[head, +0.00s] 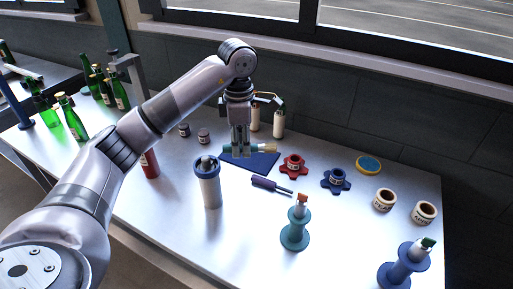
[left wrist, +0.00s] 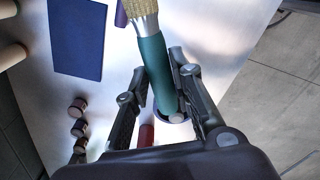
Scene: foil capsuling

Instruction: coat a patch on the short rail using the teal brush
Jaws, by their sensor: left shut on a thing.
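My left gripper (head: 241,150) is shut on the teal brush (head: 231,147) above the work table. The brush lies roughly level, its pale bristles pointing right in the head view. In the left wrist view the teal handle (left wrist: 156,70) runs between the fingers of the gripper (left wrist: 161,88), with a metal ferrule and tan bristles at the top edge. A dark blue mat (head: 262,165) lies below and behind the brush; it also shows in the left wrist view (left wrist: 76,40). I cannot pick out the short rail for certain. My right gripper is not in view.
Red (head: 292,166) and blue (head: 335,181) knobs, a teal spool stand (head: 294,235) and labelled rings (head: 384,200) are at right. Green bottles (head: 72,120) stand left. The front middle is bare.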

